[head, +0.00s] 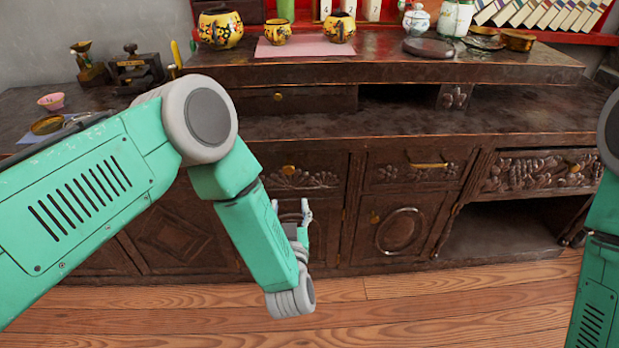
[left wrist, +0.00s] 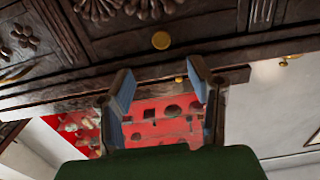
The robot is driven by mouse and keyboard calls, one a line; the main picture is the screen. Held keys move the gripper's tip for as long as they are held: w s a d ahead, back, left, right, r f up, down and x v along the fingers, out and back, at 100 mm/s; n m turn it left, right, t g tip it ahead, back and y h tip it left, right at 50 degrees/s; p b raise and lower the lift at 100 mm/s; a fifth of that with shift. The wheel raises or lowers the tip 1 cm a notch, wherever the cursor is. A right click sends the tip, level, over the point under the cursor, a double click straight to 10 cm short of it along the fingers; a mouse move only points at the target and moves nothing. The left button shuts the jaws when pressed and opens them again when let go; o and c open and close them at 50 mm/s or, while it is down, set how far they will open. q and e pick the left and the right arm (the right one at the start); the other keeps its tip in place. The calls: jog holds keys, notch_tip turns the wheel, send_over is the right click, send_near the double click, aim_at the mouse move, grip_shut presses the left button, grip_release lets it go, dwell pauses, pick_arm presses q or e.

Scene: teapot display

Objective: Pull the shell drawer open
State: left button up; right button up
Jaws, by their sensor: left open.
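A dark carved wooden drawer (head: 318,180) with fan-like, shell-like carving and a round brass knob (head: 289,170) sits in the cabinet front. Its carving and a brass knob (left wrist: 161,40) also show in the left wrist view, with the knob beyond the fingertips. My left gripper (head: 291,212) is open and empty, below the drawer in the head view, apart from the knob. The fingers (left wrist: 160,88) show spread in the left wrist view. My right arm shows at the right edge; its gripper is out of view.
To the right are a drawer with a brass bar handle (head: 427,165) and a more heavily carved drawer (head: 540,172). Painted pots (head: 220,28) and other wares stand on the raised shelf. The wooden floor (head: 400,310) in front is clear.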

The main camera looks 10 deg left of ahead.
aim_at(289, 172)
pick_arm(q)
jog(key=b+x, duration=0.4)
jog(key=x, duration=0.9)
jog(key=shift+w+a+r, duration=0.1)
jog(key=shift+w+r, duration=0.05)
jog(key=shift+w, duration=0.25)
grip_shut()
